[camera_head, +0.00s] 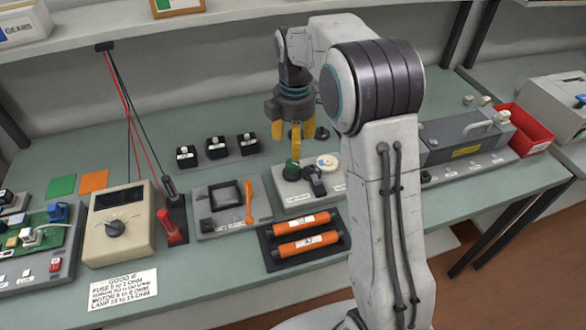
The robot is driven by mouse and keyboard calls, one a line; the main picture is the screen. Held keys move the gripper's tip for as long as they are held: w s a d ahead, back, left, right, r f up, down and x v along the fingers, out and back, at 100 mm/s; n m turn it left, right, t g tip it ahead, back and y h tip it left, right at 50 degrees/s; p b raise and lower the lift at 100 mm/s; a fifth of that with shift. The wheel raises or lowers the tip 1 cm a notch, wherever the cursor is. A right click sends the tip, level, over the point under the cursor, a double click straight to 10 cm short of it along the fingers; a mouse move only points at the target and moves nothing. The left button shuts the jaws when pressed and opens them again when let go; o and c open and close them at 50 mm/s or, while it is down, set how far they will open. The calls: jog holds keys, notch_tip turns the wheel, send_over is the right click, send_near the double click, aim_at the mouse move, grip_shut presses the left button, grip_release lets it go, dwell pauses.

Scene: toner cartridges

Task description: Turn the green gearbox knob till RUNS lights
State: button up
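The green gearbox knob (292,171) sits at the left of a grey gearbox plate (296,201) in the middle of the bench. Beside it are a cream round part (327,162) and a dark part (315,182). My gripper (294,147) points down over the knob with its yellow fingers spread apart and nothing seen between them. The front fingertip looks just above the knob; I cannot tell whether it touches. My arm hides the plate's right side. I cannot make out a RUNS light.
Two orange cartridges (308,222) lie in front of the gearbox plate. A grey plate with a black frame (227,196) is to its left, and black blocks (217,148) stand behind. A beige meter (118,225) is further left; a red bin (528,128) is far right.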

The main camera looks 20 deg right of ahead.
aim_at(293, 162)
jog(key=shift+w+f+n, duration=0.25)
jog(key=shift+f+n, duration=0.05)
jog(key=shift+f, duration=3.9)
grip_shut()
